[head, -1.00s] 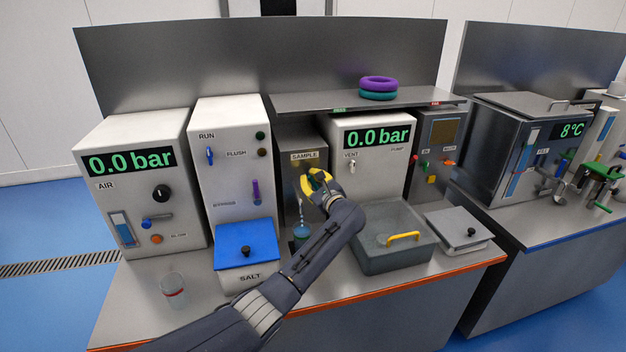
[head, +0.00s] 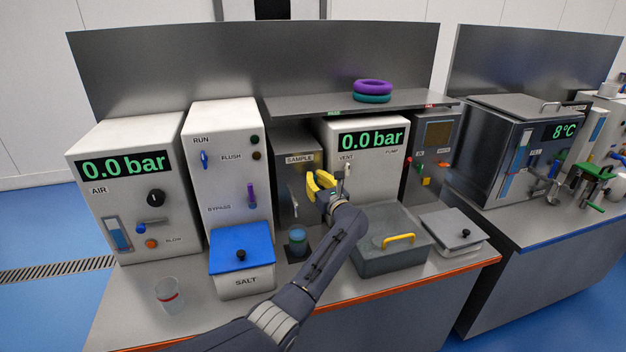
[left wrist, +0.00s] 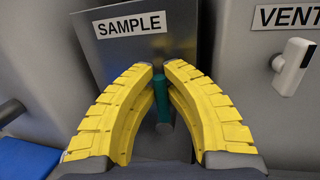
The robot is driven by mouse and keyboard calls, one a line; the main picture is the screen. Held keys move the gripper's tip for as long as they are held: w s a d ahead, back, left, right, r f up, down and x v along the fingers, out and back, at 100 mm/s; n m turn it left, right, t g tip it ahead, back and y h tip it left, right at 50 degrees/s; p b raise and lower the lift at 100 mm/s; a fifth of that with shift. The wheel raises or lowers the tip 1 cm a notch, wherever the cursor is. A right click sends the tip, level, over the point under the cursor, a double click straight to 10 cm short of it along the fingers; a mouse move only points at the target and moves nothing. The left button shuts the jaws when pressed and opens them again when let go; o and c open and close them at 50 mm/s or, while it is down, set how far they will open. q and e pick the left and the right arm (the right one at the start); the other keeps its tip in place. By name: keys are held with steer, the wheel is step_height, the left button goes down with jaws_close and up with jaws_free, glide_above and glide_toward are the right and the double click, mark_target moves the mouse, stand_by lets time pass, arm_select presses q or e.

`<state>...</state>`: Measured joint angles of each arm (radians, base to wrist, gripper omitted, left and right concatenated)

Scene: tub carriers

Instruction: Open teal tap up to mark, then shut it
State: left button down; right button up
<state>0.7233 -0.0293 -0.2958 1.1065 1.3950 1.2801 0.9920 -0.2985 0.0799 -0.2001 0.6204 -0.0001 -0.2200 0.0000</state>
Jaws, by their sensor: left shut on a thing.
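The grey SAMPLE box (head: 300,160) stands mid-bench. In the left wrist view the teal tap handle (left wrist: 161,96) hangs about upright between the yellow fingers of my left gripper (left wrist: 160,70). In the head view my left gripper (head: 323,182) is in front of the box's right side and hides the handle. It is shut on the handle. Left of it a metal spout (head: 294,207) points down, with no stream visible. A small vessel with teal liquid (head: 297,239) stands below the spout. Its mark is too small to make out. My right gripper is not in view.
Close right is the VENT unit with a white lever (left wrist: 292,66). A grey lidded box with a yellow handle (head: 395,262) stands right of my forearm. A blue-lidded SALT box (head: 242,284) and a clear beaker with a red band (head: 169,295) stand left.

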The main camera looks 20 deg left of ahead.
arm_select(q)
steer(key=shift+d, duration=0.1)
stand_by(0.3)
steer(key=c, duration=1.4)
jaws_free()
steer(key=v, duration=1.2)
steer(key=shift+f, duration=0.1)
